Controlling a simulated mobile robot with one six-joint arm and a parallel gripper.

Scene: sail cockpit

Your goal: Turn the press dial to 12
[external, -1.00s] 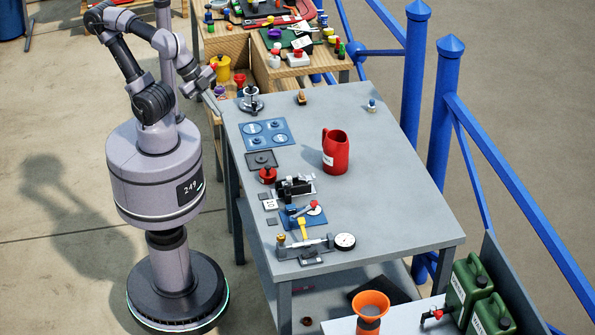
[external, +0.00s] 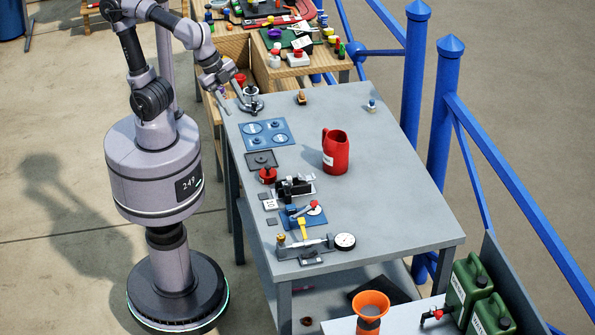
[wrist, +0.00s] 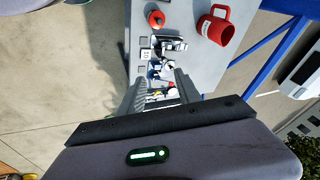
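I cannot tell for certain which part is the press dial. A white round dial (external: 345,241) sits at the end of a grey bar device (external: 305,247) at the near edge of the table. A blue plate (external: 267,134) with several round dial-like discs lies flat near the far left. A metal stand with a dark round base (external: 250,104) stands at the far left corner. My gripper (external: 233,104) is beside that stand, over the table's left edge; I cannot tell whether they touch. Its fingers are apart and nothing shows between them in the wrist view (wrist: 158,95).
A red mug (external: 336,152) stands mid-table. Along the left edge are a black plate (external: 261,160), a red round piece (external: 267,175), a black device (external: 294,187) and a blue base with a red-tipped lever (external: 313,205). The table's right side is mostly clear.

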